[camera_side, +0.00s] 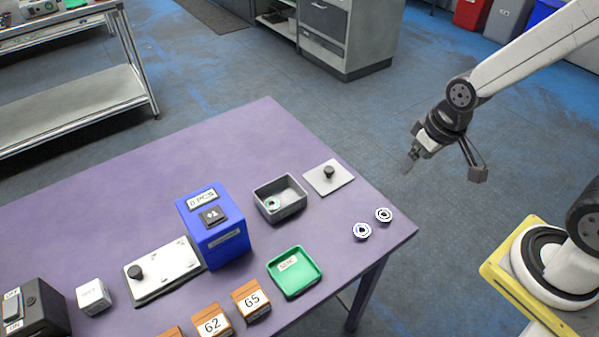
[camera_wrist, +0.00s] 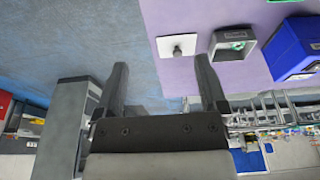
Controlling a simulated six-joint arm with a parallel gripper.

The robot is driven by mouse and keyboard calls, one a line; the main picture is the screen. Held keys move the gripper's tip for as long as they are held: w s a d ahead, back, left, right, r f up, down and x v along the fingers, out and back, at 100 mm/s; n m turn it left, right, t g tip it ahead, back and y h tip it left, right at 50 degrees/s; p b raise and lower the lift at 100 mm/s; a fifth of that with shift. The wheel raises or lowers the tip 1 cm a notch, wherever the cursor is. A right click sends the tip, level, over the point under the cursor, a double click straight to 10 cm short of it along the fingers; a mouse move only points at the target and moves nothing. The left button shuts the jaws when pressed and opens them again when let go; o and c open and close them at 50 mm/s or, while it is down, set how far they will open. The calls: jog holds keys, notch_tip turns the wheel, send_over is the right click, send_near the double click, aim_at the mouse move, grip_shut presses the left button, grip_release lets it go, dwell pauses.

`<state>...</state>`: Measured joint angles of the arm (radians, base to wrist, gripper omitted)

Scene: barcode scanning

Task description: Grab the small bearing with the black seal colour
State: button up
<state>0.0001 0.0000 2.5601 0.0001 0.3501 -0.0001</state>
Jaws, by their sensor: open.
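Two small round bearings lie near the right corner of the purple table in the side view. The farther bearing (camera_side: 384,215) shows a dark ring on a pale body. The nearer bearing (camera_side: 362,231) looks pale with a dark centre and a bluish edge. Their seal colours are too small to tell surely. My gripper (camera_side: 408,163) hangs in the air beyond the table's right edge, above and apart from both. In the wrist view, my gripper (camera_wrist: 162,72) is open with nothing between its fingers. Neither loose bearing is clearly visible in that view.
A grey box (camera_side: 292,209) with a greenish ring inside, a knobbed plate (camera_side: 343,187), a green tray (camera_side: 312,279) and a blue box (camera_side: 236,248) stand on the purple table (camera_side: 250,135). Orange numbered blocks (camera_side: 210,325) line the front. The table's far part is clear.

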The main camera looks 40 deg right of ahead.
jog(key=shift+o, duration=0.4)
jog(key=shift+f, duration=0.1)
jog(key=m+g, duration=0.2)
jog(key=m, duration=1.3)
send_near(385, 215)
jog(key=shift+w+d+f, duration=0.1)
jog(key=shift+w, duration=0.1)
jog(key=shift+f+m+g, duration=0.3)
jog(key=shift+f+m, duration=0.15)
jog(key=shift+m, duration=0.15)
jog(key=shift+f, duration=1.3)
